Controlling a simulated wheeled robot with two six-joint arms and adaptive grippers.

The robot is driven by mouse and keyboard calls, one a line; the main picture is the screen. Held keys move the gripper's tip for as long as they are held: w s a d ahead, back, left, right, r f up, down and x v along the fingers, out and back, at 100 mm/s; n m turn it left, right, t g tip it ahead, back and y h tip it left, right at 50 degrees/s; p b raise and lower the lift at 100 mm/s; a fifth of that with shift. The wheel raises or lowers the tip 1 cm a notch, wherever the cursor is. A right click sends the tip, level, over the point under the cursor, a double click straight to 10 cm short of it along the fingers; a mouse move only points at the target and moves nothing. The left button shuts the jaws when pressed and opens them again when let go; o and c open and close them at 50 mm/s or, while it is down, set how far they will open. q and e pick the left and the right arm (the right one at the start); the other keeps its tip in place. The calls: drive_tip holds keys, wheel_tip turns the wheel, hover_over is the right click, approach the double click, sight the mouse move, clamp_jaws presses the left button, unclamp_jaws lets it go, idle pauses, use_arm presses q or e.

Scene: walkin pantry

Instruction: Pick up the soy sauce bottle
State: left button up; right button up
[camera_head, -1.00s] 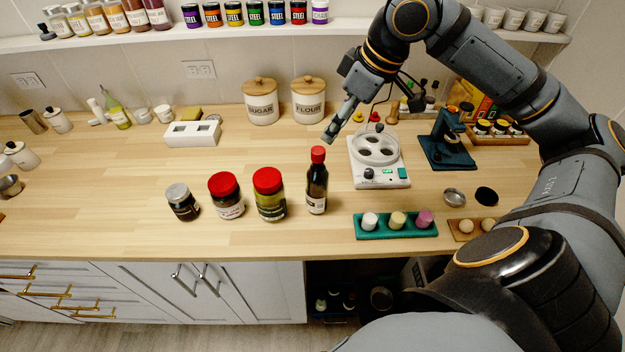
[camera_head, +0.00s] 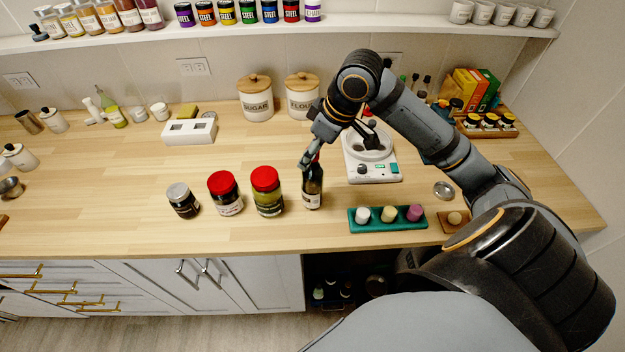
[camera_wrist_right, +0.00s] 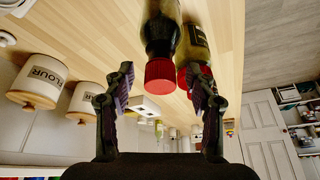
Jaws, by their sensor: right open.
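The soy sauce bottle (camera_head: 313,187) stands upright on the wooden counter, dark with a red cap and a pale label. It is the rightmost of a row with two red-lidded jars and a small dark jar. My right gripper (camera_head: 307,163) is at the bottle's top, partly hiding the cap. In the right wrist view the bottle (camera_wrist_right: 161,38) appears upside down, its red cap showing between the spread fingers of my right gripper (camera_wrist_right: 159,90). The fingers are open, with gaps visible beside the cap. My left gripper is out of view.
A red-lidded jar (camera_head: 267,192) stands close left of the bottle. A teal tray (camera_head: 388,220) with several small cylinders is to the right. A white device (camera_head: 372,165) is behind right. Flour (camera_head: 302,97) and sugar (camera_head: 256,98) canisters stand at the back.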

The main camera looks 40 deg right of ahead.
clamp_jaws()
idle(0.3)
drive_tip(key=shift+r, duration=0.1)
